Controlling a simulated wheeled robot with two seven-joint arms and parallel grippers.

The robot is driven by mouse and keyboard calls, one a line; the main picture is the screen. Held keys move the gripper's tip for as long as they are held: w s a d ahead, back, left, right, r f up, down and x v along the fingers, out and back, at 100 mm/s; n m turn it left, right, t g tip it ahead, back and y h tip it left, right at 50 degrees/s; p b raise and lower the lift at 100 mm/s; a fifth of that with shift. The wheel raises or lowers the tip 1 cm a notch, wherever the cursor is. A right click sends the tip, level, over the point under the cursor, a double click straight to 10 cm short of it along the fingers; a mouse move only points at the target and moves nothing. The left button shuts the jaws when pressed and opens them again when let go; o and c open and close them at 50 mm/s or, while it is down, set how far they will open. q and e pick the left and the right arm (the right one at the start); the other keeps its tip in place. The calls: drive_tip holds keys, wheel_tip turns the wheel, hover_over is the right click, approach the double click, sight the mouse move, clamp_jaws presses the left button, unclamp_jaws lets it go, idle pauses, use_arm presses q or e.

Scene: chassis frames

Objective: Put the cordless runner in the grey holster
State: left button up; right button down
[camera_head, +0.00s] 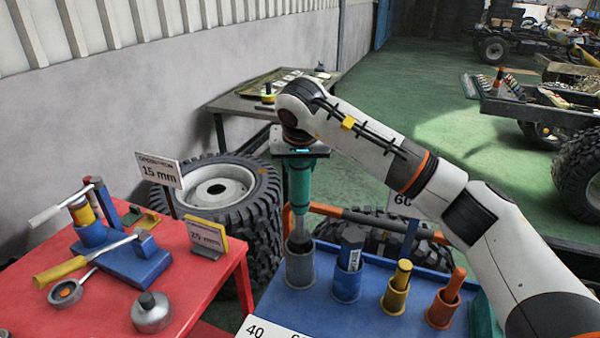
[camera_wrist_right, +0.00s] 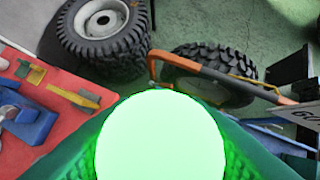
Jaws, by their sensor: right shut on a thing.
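The cordless runner (camera_head: 301,186) is a teal upright tool with a dark grey nose. Its top fills the lower middle of the right wrist view as a bright pale-green disc (camera_wrist_right: 160,138). My right gripper (camera_head: 300,156) is shut on its top end and points down. The grey holster (camera_head: 299,268) is a round cup at the left of the blue cart top. The runner stands upright over it, its nose at the cup's mouth. How deep the nose sits is hidden by the rim. My left gripper is not in view.
Right of the grey holster stand a blue holster (camera_head: 347,284) with a dark tool, a yellow holster (camera_head: 394,298) and an orange holster (camera_head: 441,310), both with tools. A red table (camera_head: 200,285) with tools is at left. Tyres (camera_head: 262,200) stand behind.

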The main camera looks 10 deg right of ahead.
wheel_tip(320, 180, down, 3)
drive_tip(key=shift+r, duration=0.1)
idle(0.3)
drive_tip(key=c, duration=0.8)
unclamp_jaws()
drive_tip(key=shift+s+f, duration=0.1)
drive_tip(key=shift+f, duration=0.1)
drive_tip(key=shift+c, duration=0.2)
drive_tip(key=shift+r, duration=0.15)
drive_tip(key=b+v, duration=0.1)
drive_tip(key=v, duration=1.1)
drive_tip(key=shift+b, duration=0.35)
